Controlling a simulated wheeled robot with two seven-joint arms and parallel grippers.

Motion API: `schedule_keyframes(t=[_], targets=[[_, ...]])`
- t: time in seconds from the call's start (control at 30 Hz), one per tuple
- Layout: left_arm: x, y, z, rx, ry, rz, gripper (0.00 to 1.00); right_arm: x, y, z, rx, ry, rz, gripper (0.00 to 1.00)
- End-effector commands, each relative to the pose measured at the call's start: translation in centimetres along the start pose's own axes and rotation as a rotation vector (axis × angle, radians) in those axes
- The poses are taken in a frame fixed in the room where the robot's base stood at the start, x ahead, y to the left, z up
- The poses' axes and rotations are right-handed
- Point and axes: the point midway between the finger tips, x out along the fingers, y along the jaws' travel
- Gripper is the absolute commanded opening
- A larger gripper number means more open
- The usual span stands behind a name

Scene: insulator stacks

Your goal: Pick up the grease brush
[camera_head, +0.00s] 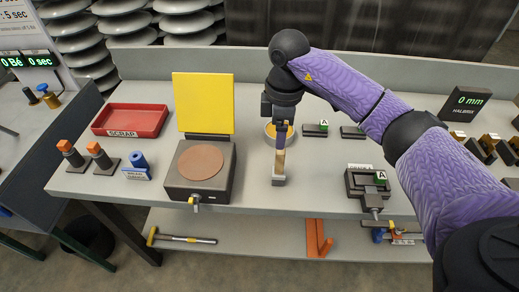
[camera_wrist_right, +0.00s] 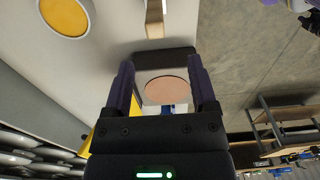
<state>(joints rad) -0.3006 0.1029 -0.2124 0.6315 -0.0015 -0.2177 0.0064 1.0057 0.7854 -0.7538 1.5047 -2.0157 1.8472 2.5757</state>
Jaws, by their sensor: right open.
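The grease brush appears to be the tan wooden piece (camera_head: 280,163) standing by a small grey block near the front of the bench, beside a bowl of yellow grease (camera_head: 270,131). My right gripper (camera_head: 281,128) hangs over the bench and partly covers the bowl and the brush's upper end. In the right wrist view, its two fingers (camera_wrist_right: 161,72) are apart with nothing held between them. The tan piece (camera_wrist_right: 155,20) shows ahead of the fingertips, apart from them, and the grease bowl (camera_wrist_right: 65,15) is at top left. My left gripper is not in view.
A dark block with a round brown pad (camera_head: 200,160) and an upright yellow panel (camera_head: 203,103) stand to the left. A red scrap tray (camera_head: 130,120) is farther left. A small vise (camera_head: 367,185) stands right. Bare bench lies between brush and vise.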

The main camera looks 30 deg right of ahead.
Motion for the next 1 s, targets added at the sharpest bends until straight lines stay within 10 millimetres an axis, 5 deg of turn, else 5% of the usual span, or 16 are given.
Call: schedule_keyframes(t=[0.57, 0.77, 1.0], targets=[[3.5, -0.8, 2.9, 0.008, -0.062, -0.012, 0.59, 9.5, 0.7, 0.6, 0.024, -0.023, 0.010, 0.74], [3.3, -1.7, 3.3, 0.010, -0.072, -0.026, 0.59, 9.6, 0.7, 0.6, 0.023, -0.020, 0.013, 0.74], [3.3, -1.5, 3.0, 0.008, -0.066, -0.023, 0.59, 9.6, 0.7, 0.6, 0.023, -0.020, 0.013, 0.27]])
